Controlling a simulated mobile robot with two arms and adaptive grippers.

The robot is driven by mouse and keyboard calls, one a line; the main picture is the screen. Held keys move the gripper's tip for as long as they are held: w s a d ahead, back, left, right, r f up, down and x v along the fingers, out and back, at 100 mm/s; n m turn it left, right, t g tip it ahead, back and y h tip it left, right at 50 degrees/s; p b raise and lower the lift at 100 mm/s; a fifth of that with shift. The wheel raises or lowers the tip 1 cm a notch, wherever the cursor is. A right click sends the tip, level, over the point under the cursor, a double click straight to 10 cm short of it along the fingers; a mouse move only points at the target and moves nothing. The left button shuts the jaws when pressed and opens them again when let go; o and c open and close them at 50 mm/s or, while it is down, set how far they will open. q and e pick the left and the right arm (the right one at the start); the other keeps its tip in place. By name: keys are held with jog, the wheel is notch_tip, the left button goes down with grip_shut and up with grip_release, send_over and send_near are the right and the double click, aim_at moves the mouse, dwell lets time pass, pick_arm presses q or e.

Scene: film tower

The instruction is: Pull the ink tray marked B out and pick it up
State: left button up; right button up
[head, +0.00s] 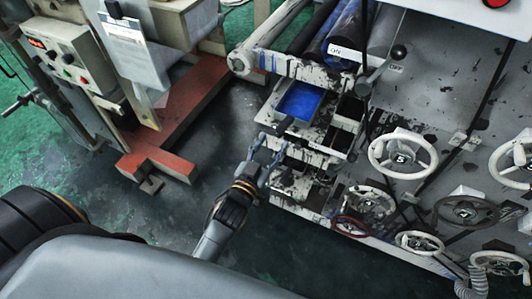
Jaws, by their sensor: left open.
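A tray with a bright blue inside (286,121) sits in the upper slot of the press's tray stack, partly drawn out beyond its neighbours. A darker tray (340,139) lies to its right and slightly lower. No letter B is readable on either, so I cannot tell which one is marked B. My left gripper (268,148) is open and empty, just below and left of the blue tray, apart from it and beside the lower part of the stack. My right gripper is out of view.
The press's side panel has several white handwheels (404,156) and a red-rimmed wheel (350,227) near the stack. Rollers (345,35) and a lever (384,63) are above. A machine on an orange-red base (180,120) stands left. Dark floor between is free.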

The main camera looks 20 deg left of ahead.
pick_arm(q)
jog(key=s, duration=0.3)
jog(key=shift+s, duration=0.3)
jog(key=shift+f, duration=0.15)
